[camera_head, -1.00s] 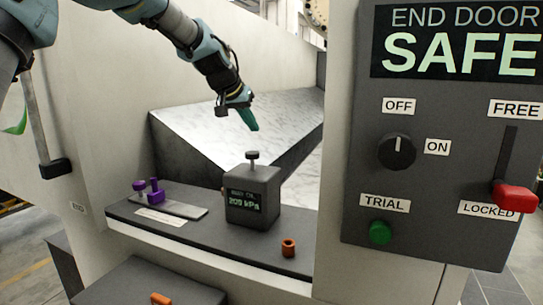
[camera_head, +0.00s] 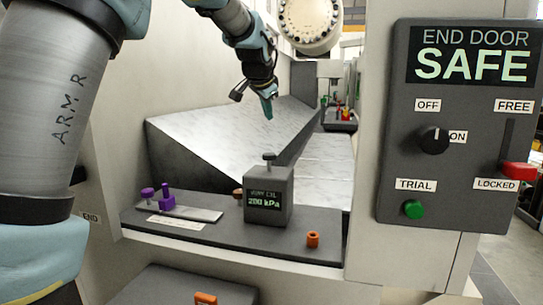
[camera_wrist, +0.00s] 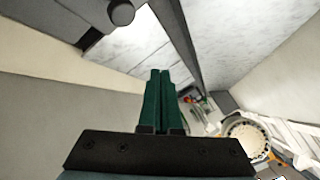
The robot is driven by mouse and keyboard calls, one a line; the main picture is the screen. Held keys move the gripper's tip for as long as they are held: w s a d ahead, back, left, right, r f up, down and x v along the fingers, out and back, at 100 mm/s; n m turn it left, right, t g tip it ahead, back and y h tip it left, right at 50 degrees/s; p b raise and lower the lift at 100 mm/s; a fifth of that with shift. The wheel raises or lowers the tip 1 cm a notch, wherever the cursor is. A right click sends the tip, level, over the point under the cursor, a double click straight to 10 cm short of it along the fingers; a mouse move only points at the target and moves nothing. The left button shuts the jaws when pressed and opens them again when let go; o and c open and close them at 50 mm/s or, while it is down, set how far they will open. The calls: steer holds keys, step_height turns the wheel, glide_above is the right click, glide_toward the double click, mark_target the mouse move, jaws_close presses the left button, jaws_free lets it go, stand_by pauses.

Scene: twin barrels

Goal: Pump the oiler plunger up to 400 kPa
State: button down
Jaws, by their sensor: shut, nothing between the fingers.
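The oiler (camera_head: 268,194) is a dark grey box on the dark shelf, and its small display reads about 200 kPa. Its plunger (camera_head: 269,157), a short stem with a flat round cap, stands up from the top. My gripper (camera_head: 267,112) is above the plunger, clearly apart from it, with its green fingers pointing down. In the wrist view the green fingers (camera_wrist: 158,85) are together with nothing between them. A dark round knob, perhaps the plunger cap, shows at the top of the wrist view (camera_wrist: 121,12).
A control panel (camera_head: 395,130) stands at the right with a black knob (camera_head: 434,140), red lever (camera_head: 518,171) and green button (camera_head: 413,209). Purple pegs (camera_head: 167,198) stand on a plate left of the oiler. A marble-patterned chute slopes behind.

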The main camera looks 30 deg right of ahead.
mark_target(268, 154)
steer(key=shift+f, duration=0.1)
step_height(268, 154, down, 9)
steer(key=b, duration=0.6)
steer(key=shift+b, duration=0.3)
stand_by(1.6)
steer(key=shift+f, duration=0.25)
steer(key=shift+f+b, duration=1.1)
steer(key=shift+f, duration=0.05)
stand_by(1.2)
stand_by(0.3)
steer(key=shift+r+p, duration=1.2)
steer(key=shift+r, duration=0.4)
steer(key=shift+r, duration=0.1)
steer(key=shift+r+p, duration=1.9)
steer(key=shift+r, duration=0.5)
